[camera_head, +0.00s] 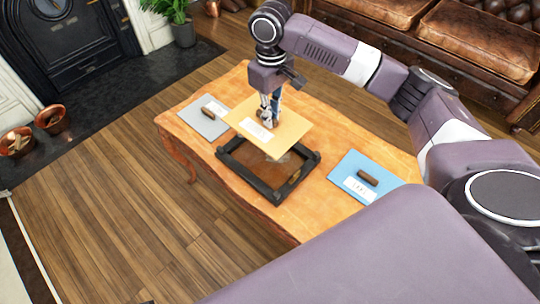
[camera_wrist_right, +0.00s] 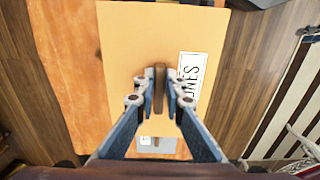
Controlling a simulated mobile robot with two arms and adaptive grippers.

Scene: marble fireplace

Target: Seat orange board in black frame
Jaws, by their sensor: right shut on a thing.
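The orange board (camera_head: 285,128) has a white label and a brown handle (camera_wrist_right: 160,82). My right gripper (camera_head: 268,118) is shut on that handle and holds the board above the table, over the far side of the black frame (camera_head: 240,181). The board hides part of the frame's far edge. The open middle of the frame shows a dark brown floor. In the right wrist view the board (camera_wrist_right: 125,40) fills the middle, with both fingers of my right gripper (camera_wrist_right: 160,92) at the handle. My left gripper is not in view.
A grey board (camera_head: 197,119) with a handle lies on the wooden table (camera_head: 335,145) left of the frame. A blue board (camera_head: 352,165) with a handle and label lies to the right. A leather sofa (camera_head: 470,45) stands behind. A fireplace (camera_head: 75,45) is at far left.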

